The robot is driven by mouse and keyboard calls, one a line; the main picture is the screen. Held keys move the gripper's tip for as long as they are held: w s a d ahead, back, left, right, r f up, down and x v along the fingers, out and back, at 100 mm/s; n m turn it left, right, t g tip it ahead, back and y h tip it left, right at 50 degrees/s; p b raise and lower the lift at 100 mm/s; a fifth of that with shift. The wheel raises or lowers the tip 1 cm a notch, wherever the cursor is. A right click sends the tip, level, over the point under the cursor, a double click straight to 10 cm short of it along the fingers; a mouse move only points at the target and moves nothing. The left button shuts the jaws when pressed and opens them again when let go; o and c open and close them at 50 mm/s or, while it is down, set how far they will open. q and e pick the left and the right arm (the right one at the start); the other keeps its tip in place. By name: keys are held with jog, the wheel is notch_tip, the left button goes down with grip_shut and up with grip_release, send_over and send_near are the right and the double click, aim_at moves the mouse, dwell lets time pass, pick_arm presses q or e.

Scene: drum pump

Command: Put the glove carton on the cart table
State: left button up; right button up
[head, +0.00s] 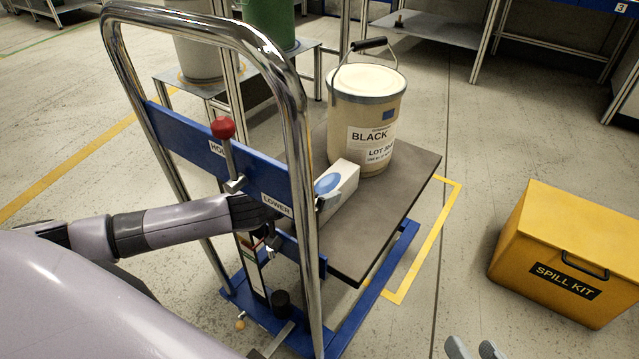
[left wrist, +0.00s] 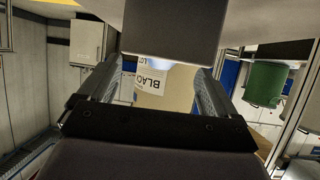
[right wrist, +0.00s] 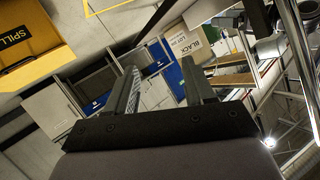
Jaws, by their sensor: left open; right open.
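The glove carton (head: 343,186), white with a blue oval, rests on the dark cart table (head: 395,222), in front of the bucket. My left gripper (head: 325,201) is at the carton's near end, partly hidden by the cart's chrome handle. Its fingers are spread in the left wrist view (left wrist: 153,88). A dark grey block with a pale lower edge there may be the carton's end; whether the fingers touch it I cannot tell. My right gripper (head: 475,350) is open and empty at the bottom edge of the head view; its fingers also show in the right wrist view (right wrist: 166,88).
A cream bucket (head: 366,115) labelled BLACK stands on the cart table. The chrome handle (head: 300,130) and a red-knobbed lever (head: 224,128) stand by my left arm. A yellow spill kit box (head: 570,250) sits on the floor at right. The table's front right part is bare.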

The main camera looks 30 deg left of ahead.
pick_arm(q)
jog(key=p+v, duration=0.1)
jog(key=v, duration=0.2)
jog(key=shift+s+a+r, duration=0.1)
jog(key=shift+s, duration=0.15)
jog(key=shift+s+r, duration=0.15)
jog(key=shift+s, duration=0.1)
jog(key=shift+s+a+r, duration=0.1)
jog(key=shift+s, duration=0.2)
pick_arm(e)
jog(key=shift+d+r+h, duration=0.15)
jog(key=shift+d+h, duration=0.25)
jog(key=shift+d, duration=0.2)
pick_arm(q)
jog(key=shift+w, duration=0.15)
